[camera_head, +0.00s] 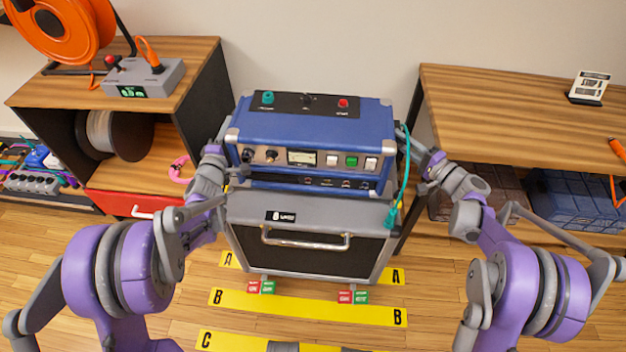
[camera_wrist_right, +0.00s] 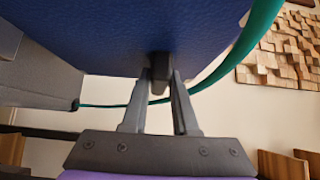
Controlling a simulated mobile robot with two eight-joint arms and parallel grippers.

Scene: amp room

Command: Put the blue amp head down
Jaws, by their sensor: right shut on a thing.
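The blue amp head (camera_head: 310,123) is level above the grey speaker cabinet (camera_head: 310,205) in the head view. I cannot tell whether it touches the cabinet top. My right gripper (camera_head: 432,160) is at its right side. In the right wrist view, the gripper (camera_wrist_right: 160,88) is shut on a small dark grip on the blue amp head's side (camera_wrist_right: 190,35). My left gripper (camera_head: 214,152) is at the amp head's left side, its fingers mostly hidden. A teal cable (camera_head: 403,175) hangs down the right side; it also shows in the right wrist view (camera_wrist_right: 235,50).
A wooden shelf unit (camera_head: 190,60) with an orange reel (camera_head: 60,25) stands left. Yellow floor strips (camera_head: 300,306) lie in front of the cabinet. The wall is close behind.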

